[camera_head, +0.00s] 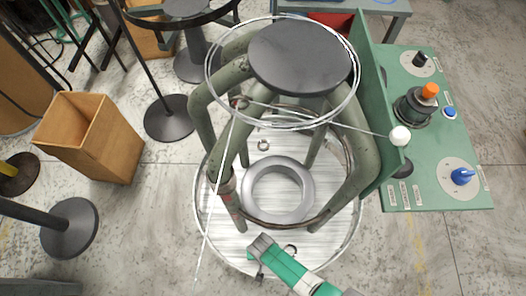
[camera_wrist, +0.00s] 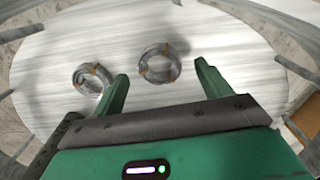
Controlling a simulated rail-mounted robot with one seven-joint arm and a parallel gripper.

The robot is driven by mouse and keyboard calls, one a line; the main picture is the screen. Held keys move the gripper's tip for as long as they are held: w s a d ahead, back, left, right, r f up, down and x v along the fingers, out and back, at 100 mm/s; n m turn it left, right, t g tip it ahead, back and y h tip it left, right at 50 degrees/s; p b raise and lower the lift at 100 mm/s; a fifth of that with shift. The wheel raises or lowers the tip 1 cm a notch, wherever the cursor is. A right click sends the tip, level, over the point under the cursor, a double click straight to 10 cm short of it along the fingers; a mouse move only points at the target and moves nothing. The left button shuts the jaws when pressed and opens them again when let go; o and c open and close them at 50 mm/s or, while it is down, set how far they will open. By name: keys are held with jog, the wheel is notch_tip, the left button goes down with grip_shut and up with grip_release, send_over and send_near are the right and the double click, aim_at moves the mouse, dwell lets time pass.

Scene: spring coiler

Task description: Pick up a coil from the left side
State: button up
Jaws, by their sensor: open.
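In the wrist view, two wire coils with tan ties lie on a pale round plate (camera_wrist: 50,45). The left coil (camera_wrist: 90,78) sits just outside my left finger. The other coil (camera_wrist: 159,64) lies ahead of the gap between my fingers. My gripper (camera_wrist: 163,82) is open and empty, with its fingers on either side of that gap. In the head view, my green gripper (camera_head: 263,246) is over the plate's (camera_head: 225,235) front edge. A small dark ring-like thing (camera_head: 291,250) shows beside it, partly hidden.
A green-grey tubular frame with a dark round top (camera_head: 303,57) stands over the plate. A grey ring (camera_head: 278,190) lies inside it. A green control panel (camera_head: 430,130) stands to the right. A wooden bin (camera_head: 88,140) and dark stand bases are on the left.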

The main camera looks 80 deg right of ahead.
notch_tip(320, 180, down, 2)
jog(key=shift+f+b, duration=0.15)
jog(key=shift+b, duration=0.15)
jog(key=shift+r, duration=0.2)
jog(key=c, duration=1.2)
jog(key=shift+r+p, duration=0.1)
jog(key=shift+p, duration=0.2)
jog(key=shift+r+p, duration=0.3)
notch_tip(320, 180, up, 3)
jog(key=p, duration=0.3)
jog(key=shift+d+r, duration=0.15)
jog(key=shift+r, duration=0.05)
jog(key=d, duration=0.5)
jog(key=d+b, duration=0.1)
jog(key=d, duration=0.9)
jog(key=shift+w+d+r+b, duration=0.1)
jog(key=shift+d+r+b, duration=0.25)
jog(key=shift+r+b, duration=0.05)
